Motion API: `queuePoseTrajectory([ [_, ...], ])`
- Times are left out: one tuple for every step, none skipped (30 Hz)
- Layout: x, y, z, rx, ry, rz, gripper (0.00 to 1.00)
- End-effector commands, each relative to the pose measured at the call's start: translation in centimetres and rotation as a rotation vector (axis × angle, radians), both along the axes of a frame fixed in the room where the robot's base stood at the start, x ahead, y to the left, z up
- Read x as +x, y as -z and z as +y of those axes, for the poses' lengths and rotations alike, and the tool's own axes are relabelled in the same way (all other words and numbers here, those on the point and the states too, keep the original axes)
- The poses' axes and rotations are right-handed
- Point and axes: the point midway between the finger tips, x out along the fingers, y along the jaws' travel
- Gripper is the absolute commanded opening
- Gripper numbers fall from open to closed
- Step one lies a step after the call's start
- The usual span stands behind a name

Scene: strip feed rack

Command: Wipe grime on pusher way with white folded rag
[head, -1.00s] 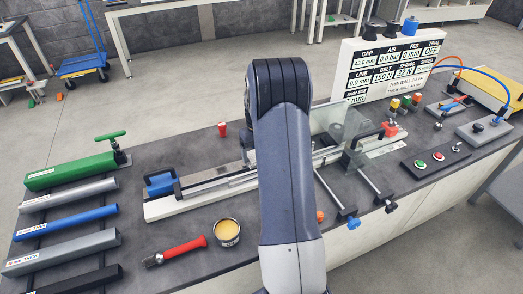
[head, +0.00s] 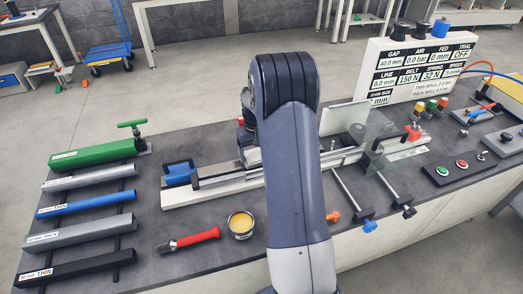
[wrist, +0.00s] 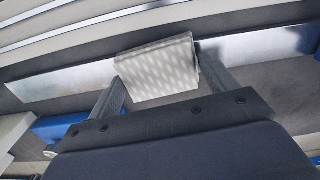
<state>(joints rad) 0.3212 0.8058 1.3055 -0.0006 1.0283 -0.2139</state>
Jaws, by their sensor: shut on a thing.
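In the wrist view my gripper (wrist: 158,76) is shut on the white folded rag (wrist: 152,58), which has a pale grey pattern and spans the space between the two fingers. The rag lies over a long shiny metal strip, which looks like the pusher way (wrist: 75,78); bare metal shows on both sides of it. I cannot tell whether the rag presses on the metal. In the head view the pusher way (head: 228,183) runs behind my arm, which hides the rag and fingertips.
A blue block with a dark handle (head: 179,174) stands at the way's left end. A clear guard (head: 372,125) and clamp rods (head: 350,190) are at right. A yellow tin (head: 241,224) and red-handled tool (head: 190,240) lie in front. Several bars (head: 85,205) lie at left.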

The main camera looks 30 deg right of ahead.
Motion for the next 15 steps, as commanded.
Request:
queuePoseTrajectory([
  [0.0,0.1,0.2,0.001,-0.001,0.002,0.60],
  [0.0,0.1,0.4,0.001,-0.001,0.002,0.60],
  [0.1,0.1,0.6,0.001,-0.002,0.003,0.60],
  [0.1,0.1,0.9,0.001,-0.003,0.003,0.60],
  [0.2,0.1,1.1,0.001,-0.004,0.003,0.60],
  [0.2,0.1,1.5,0.002,-0.004,0.003,0.60],
  [0.3,0.1,1.8,0.002,-0.003,0.003,0.60],
  [0.3,0.1,2.1,0.002,-0.003,0.003,0.60],
  [0.4,0.1,2.5,0.002,-0.004,0.003,0.60],
  [0.5,0.1,2.8,0.001,-0.004,0.003,0.60],
  [0.6,0.0,3.1,0.001,-0.004,0.003,0.60],
  [0.6,0.0,3.5,0.001,-0.003,0.003,0.60],
  [0.7,0.0,3.7,0.001,-0.003,0.003,0.60],
  [0.7,0.0,4.0,0.001,-0.003,0.003,0.60],
  [0.8,0.0,4.2,0.001,-0.003,0.003,0.60],
])
